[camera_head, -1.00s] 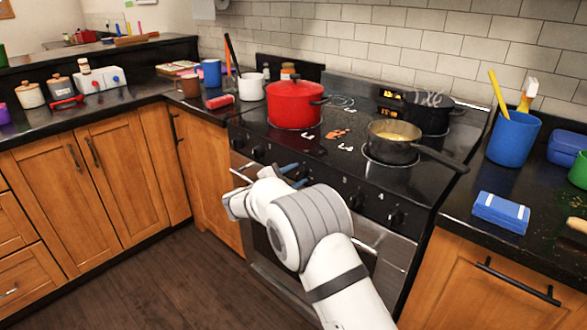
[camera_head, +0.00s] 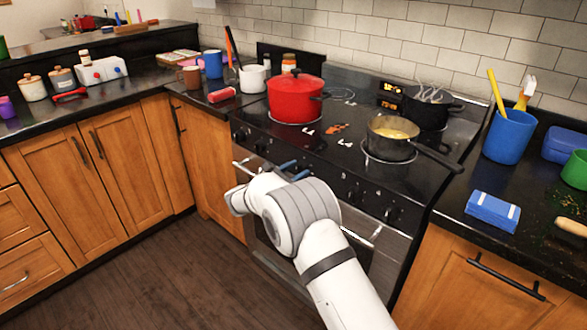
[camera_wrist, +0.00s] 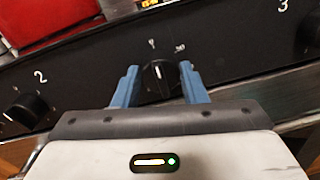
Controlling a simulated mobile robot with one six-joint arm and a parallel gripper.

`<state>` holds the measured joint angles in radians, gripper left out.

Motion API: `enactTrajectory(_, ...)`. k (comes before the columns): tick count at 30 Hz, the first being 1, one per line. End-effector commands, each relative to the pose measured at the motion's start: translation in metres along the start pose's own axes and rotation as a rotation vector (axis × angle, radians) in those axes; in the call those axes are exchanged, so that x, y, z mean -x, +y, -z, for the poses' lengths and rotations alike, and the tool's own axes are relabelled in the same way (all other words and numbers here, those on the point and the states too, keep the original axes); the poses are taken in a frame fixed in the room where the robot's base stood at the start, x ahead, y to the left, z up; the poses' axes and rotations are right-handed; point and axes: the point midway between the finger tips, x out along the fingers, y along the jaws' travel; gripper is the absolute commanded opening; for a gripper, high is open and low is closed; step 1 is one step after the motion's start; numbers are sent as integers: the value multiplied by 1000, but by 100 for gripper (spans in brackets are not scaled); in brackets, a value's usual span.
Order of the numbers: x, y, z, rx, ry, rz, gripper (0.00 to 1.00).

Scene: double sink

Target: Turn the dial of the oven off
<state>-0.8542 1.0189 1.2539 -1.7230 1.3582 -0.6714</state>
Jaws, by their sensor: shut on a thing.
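The oven dial (camera_wrist: 158,76) is a dark round knob on the black stove front panel, seen in the middle of the wrist view. Its pale mark points roughly upward, near small white markings on the panel. My gripper (camera_wrist: 159,82) has its two blue fingers on either side of the dial and is shut on it. In the head view my gripper (camera_head: 291,170) reaches the middle of the oven's front panel. The dial between the fingers cannot be made out there.
Other knobs flank the dial: knob 2 (camera_wrist: 27,108) on the left and one by label 3 (camera_wrist: 310,38) on the right. A red pot (camera_head: 295,98) and a pan (camera_head: 390,138) with a handle over the front edge stand on the stove. The oven handle (camera_head: 357,238) runs below.

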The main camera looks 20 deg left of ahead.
Motion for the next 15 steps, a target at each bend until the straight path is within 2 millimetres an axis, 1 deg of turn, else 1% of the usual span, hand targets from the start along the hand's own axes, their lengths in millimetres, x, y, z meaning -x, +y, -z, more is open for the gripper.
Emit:
enactTrajectory(1, 2, 3, -2, 1, -2, -8, 16)
enactTrajectory(11, 2, 3, -2, 3, -2, -8, 16)
enactTrajectory(12, 2, 3, -2, 2, -2, -8, 39)
enactTrajectory(15, 2, 3, -2, 2, -2, -7, 47)
